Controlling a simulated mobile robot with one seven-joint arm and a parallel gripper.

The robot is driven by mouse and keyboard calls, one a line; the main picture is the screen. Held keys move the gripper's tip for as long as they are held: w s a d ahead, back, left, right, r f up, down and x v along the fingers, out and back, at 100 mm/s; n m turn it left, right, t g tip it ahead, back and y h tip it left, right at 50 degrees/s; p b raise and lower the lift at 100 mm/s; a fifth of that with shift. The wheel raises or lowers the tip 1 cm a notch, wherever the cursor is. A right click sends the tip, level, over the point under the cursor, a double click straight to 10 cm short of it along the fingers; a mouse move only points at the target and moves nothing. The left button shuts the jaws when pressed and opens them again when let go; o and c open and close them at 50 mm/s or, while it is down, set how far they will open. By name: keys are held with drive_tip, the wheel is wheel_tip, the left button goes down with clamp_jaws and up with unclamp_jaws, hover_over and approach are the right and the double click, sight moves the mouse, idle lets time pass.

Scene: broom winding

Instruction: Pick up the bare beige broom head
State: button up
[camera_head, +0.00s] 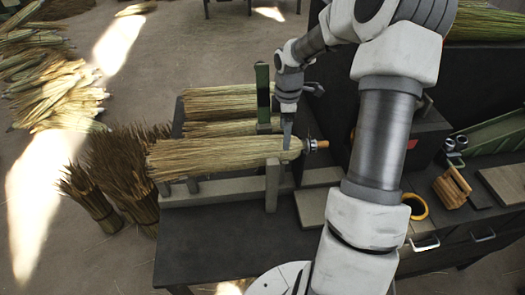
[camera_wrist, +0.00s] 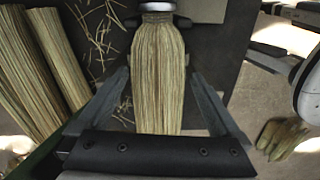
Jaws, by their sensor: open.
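The bare beige broom head (camera_head: 215,153) lies level on the bench in the head view, its bristles spreading to the left and its narrow neck to the right, over a wooden support. In the wrist view the broom head (camera_wrist: 158,75) runs down the middle, its neck in a pale collar at the top. My gripper (camera_head: 287,140) is at the neck end of the broom head. In the wrist view its two fingers (camera_wrist: 160,80) stand apart, one on each side of the bristles, with a gap at each side. The lower end of the bristles is hidden behind my gripper's body.
More beige bundles (camera_head: 225,102) lie behind the broom head, beside a green upright post (camera_head: 263,92). Wooden supports (camera_head: 272,185) stand close in front. Dark bundles (camera_head: 95,195) stand on the floor at left. A yellow ring (camera_head: 415,206) and wooden block (camera_head: 452,187) lie at right.

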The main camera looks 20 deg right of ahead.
wheel_tip(320, 180, down, 5)
drive_tip(key=shift+w+f, duration=0.15)
drive_tip(key=c, duration=1.4)
drive_tip(key=shift+c, duration=0.2)
